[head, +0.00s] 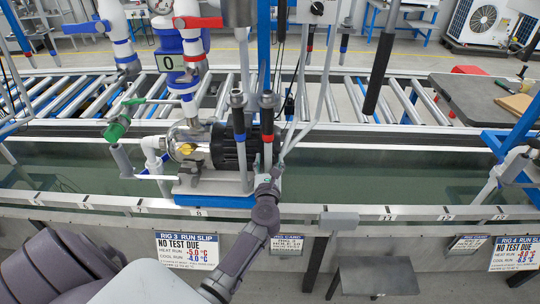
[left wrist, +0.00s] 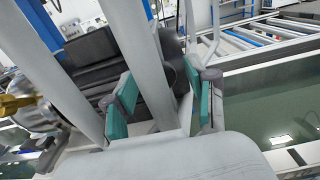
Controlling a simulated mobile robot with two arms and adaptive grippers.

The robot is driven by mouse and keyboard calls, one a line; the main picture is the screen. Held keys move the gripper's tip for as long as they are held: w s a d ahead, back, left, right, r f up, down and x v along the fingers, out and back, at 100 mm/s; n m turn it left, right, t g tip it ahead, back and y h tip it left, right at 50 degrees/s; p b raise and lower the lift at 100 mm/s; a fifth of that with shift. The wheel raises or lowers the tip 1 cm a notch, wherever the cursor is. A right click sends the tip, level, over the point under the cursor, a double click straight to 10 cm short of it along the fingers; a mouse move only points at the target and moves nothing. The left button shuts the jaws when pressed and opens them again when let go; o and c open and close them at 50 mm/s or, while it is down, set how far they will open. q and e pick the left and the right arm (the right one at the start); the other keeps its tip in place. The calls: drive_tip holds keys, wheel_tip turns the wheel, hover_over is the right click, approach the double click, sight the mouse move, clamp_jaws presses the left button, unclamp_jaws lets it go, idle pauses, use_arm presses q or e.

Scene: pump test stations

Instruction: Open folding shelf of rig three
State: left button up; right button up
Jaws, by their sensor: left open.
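The rig 3 sign (head: 188,250) hangs on the tank's front wall below the pump. A grey flat panel (head: 378,277), which may be the folding shelf, sits low in front of the wall, right of that sign. I cannot tell its hinge or whether it is folded. My left gripper (head: 270,172) is over the tank's front edge, at the right end of the pump. In the left wrist view, its teal-padded fingers (left wrist: 163,103) are apart. A pale upright pipe (left wrist: 153,75) shows between them; contact is unclear. My right gripper is not in view.
The black pump (head: 228,147) stands on a blue-edged base, with pipes and hoses rising around it. The tank's front rail (head: 420,212) runs across. A roller conveyor (head: 350,100) lies behind. The rig 4 sign (head: 514,254) is at the right.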

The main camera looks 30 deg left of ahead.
use_arm(q)
drive_tip(key=shift+x, duration=1)
drive_tip(key=shift+d, duration=0.1)
clamp_jaws()
